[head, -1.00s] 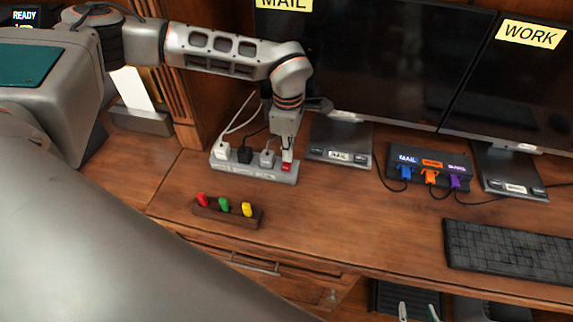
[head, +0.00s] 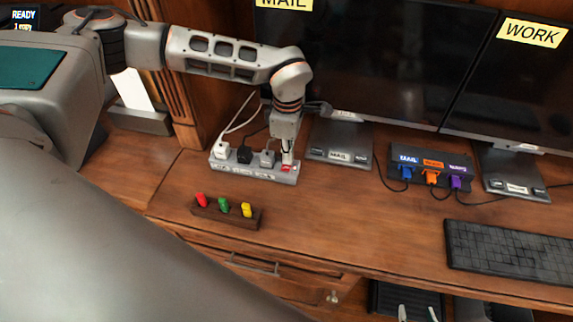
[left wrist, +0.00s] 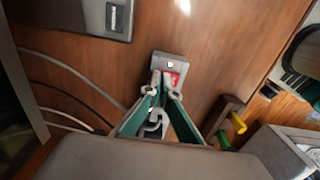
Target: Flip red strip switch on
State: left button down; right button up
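The white power strip (head: 240,173) lies on the desk with several plugs in it. Its red switch (head: 287,168) is at the right end; it also shows in the left wrist view (left wrist: 174,78), just beyond my fingertips. My left gripper (head: 287,159) points down at the switch, its tips at or touching it; I cannot tell firm contact. In the left wrist view its fingers (left wrist: 161,84) come together with nothing held between them. The switch's tilt is too small to read. My right gripper (head: 418,312) shows only as two parted fingertips at the bottom edge.
A wooden holder (head: 228,213) with red, green and yellow pegs stands in front of the strip. A monitor stand (head: 338,140) is close to its right. A black hub (head: 425,168) with coloured plugs and a keyboard (head: 510,250) lie further right. The desk between is clear.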

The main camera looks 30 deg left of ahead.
pick_arm(q)
jog(key=shift+s+f, duration=0.1)
jog(key=shift+r+p, duration=1.55)
jog(key=shift+r, duration=0.4)
jog(key=shift+r+p, duration=1.3)
jog(key=shift+r, duration=0.3)
